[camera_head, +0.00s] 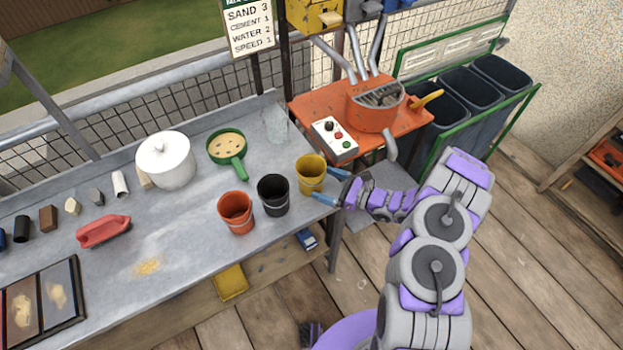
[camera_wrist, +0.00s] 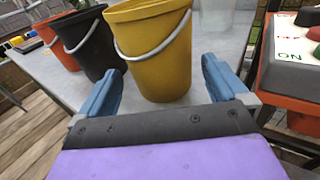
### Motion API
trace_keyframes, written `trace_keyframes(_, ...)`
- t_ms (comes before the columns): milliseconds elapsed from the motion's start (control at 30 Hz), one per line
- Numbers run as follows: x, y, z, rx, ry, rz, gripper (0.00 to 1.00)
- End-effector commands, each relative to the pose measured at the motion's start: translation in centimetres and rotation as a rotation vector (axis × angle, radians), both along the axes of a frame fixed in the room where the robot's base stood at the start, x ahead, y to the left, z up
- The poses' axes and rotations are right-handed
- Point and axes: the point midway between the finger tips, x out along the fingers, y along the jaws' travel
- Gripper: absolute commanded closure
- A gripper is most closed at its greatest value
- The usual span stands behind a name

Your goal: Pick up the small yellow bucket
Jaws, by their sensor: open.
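The small yellow bucket (camera_head: 310,174) stands upright at the right end of the grey metal table, beside a black bucket. In the wrist view the yellow bucket (camera_wrist: 158,50) stands just ahead, in line with the gap between my fingers, its pale handle hanging across its front. My gripper (camera_head: 326,185) is open at the table's right end, with its blue fingertips at the bucket's right side. In the wrist view my gripper (camera_wrist: 160,85) has one finger on each side of the bucket's lower part. I cannot tell whether either finger touches it.
The black bucket (camera_head: 273,195) and an orange bucket (camera_head: 236,212) stand close to the left. An orange mixer (camera_head: 375,108) with a control box (camera_head: 334,139) is behind and right. A white pot (camera_head: 165,160) and a green pan (camera_head: 226,147) stand farther left on the table (camera_head: 195,215).

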Motion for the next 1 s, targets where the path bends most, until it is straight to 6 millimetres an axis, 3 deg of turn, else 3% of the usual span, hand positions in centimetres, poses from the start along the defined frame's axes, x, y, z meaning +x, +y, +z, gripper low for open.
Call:
trace_keyframes(200,1.0,2.7,-0.4,0.000,-0.001,0.003,0.00)
trace_keyframes(500,1.2,3.0,-0.3,0.000,0.000,0.000,0.00)
trace_keyframes(900,1.2,2.9,-0.3,0.000,0.000,0.000,0.38)
trace_keyframes(1000,1.2,2.9,-0.3,0.000,0.000,0.000,0.39)
